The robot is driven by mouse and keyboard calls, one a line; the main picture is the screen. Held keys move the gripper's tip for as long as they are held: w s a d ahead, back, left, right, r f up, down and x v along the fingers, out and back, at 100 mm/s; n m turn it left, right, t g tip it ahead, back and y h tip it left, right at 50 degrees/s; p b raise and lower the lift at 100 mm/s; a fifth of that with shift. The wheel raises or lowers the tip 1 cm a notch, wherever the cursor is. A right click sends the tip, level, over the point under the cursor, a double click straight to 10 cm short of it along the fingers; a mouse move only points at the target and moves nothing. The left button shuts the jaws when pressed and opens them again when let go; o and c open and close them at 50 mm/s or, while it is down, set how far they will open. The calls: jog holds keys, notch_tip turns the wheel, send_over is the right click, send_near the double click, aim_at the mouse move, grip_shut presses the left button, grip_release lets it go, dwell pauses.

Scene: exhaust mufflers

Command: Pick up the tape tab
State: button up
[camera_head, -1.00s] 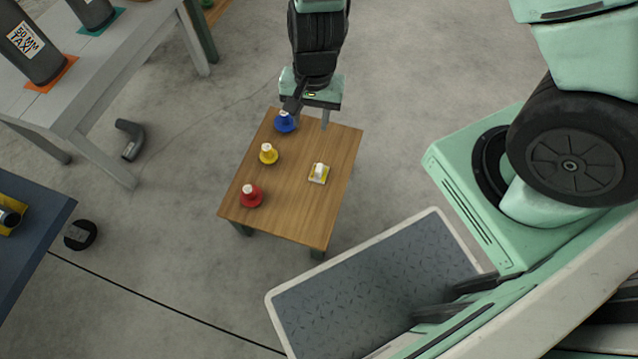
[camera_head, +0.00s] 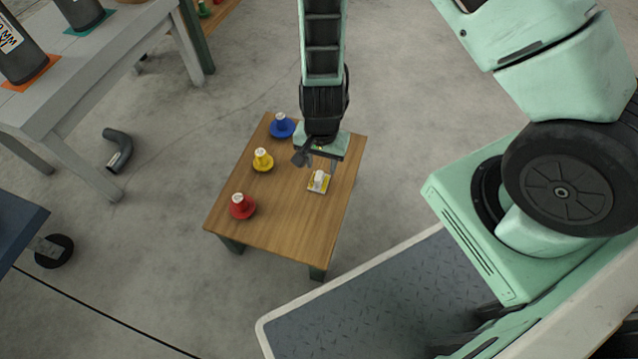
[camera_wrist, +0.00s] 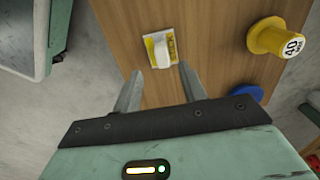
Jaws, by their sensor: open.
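The tape tab is a small white upright piece (camera_head: 319,180) on a yellow and white base, on the right side of the small wooden table (camera_head: 270,225). In the wrist view the tape tab (camera_wrist: 162,52) stands just beyond my fingertips, roughly between their lines. My gripper (camera_head: 318,162) is above the table, just behind the tab in the head view. In the wrist view my gripper (camera_wrist: 158,78) has its two fingers spread with nothing between them. The tab's underside is hidden.
A blue piece (camera_head: 281,127), a yellow piece (camera_head: 262,160) and a red piece (camera_head: 242,206) stand along the table's left side. The yellow one (camera_wrist: 275,38) is right of my fingers in the wrist view. The table's front part is clear.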

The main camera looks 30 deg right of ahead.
aim_at(319, 175)
jog(key=f+b, duration=0.1)
jog(key=f, duration=0.1)
jog(key=f+b, duration=0.3)
jog(key=shift+a+f, duration=0.3)
jog(key=shift+r, duration=0.1)
grip_shut()
